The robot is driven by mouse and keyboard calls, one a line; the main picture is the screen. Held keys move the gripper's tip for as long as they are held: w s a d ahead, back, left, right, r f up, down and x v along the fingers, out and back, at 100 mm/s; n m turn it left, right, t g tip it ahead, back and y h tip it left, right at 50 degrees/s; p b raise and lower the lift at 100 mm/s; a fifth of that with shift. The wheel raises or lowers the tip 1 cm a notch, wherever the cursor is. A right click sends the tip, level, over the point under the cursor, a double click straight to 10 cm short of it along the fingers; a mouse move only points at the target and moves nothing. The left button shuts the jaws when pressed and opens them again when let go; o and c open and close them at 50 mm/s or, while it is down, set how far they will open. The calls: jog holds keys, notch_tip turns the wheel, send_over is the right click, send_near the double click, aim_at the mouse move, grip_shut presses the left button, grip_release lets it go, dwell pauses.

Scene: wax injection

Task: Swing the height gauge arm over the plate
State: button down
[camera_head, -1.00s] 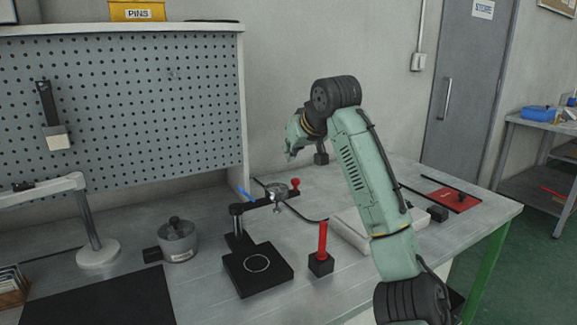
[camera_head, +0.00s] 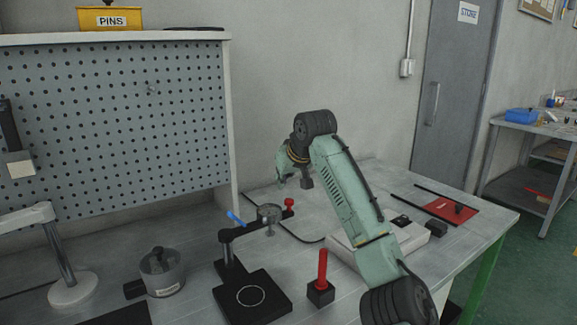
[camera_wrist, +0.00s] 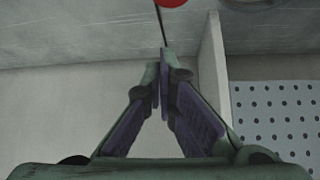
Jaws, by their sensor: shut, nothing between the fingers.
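The height gauge stands on the bench in the head view. Its black post (camera_head: 227,250) carries an arm (camera_head: 242,229) that points to the right, with a round grey dial (camera_head: 269,213), a blue lever (camera_head: 235,218) and a red knob (camera_head: 289,202) at the end. The black square plate (camera_head: 262,305) with a pale ring lies in front of the post, and the gauge arm is not over it. My gripper (camera_head: 281,183) is just above and behind the red knob, apart from it. In the wrist view my gripper (camera_wrist: 160,55) is shut and empty. A red rounded thing, likely the knob (camera_wrist: 172,2), shows at the top edge.
A red pin in a black block (camera_head: 321,283) stands right of the plate. A lidded grey pot (camera_head: 162,272) stands to the left. A pale slab (camera_head: 345,250) lies under my arm, and a red mat (camera_head: 448,208) lies farther right. A pegboard (camera_head: 120,120) rises behind.

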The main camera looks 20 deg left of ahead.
jog(key=shift+s+d+f+p, duration=0.2)
jog(key=shift+s+d+f, duration=0.15)
jog(key=shift+s+d, duration=0.25)
jog(key=shift+s+d+f+p, duration=0.15)
jog(key=shift+s+d+f, duration=0.2)
jog(key=shift+s+d, duration=0.2)
jog(key=shift+d, duration=0.1)
